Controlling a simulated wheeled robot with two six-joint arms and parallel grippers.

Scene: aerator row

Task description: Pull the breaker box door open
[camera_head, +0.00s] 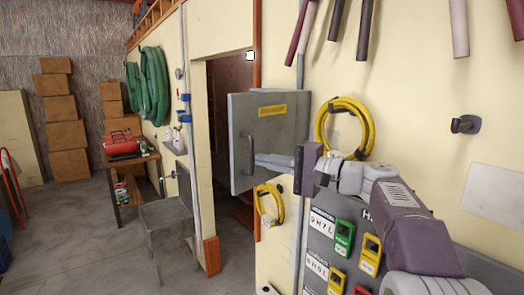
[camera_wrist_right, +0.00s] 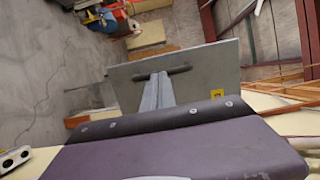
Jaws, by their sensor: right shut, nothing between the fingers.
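The breaker box door (camera_head: 255,118) is a grey panel with a yellow label and a bar handle (camera_head: 247,152) near its left edge. It appears swung out from the wall, its outer face towards me; the inside of the box is hidden. In the right wrist view the door (camera_wrist_right: 215,60) and its dark handle (camera_wrist_right: 180,70) lie just beyond the fingertips. My right gripper (camera_head: 260,160) is shut and empty in front of the door's lower half. Its tips (camera_wrist_right: 157,77) are close to the handle; I cannot tell whether they touch. My left gripper is out of view.
A coiled yellow hose (camera_head: 365,122) hangs above my right wrist. A panel (camera_head: 322,243) with green and yellow devices is on the wall below. The floor at left is mostly clear.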

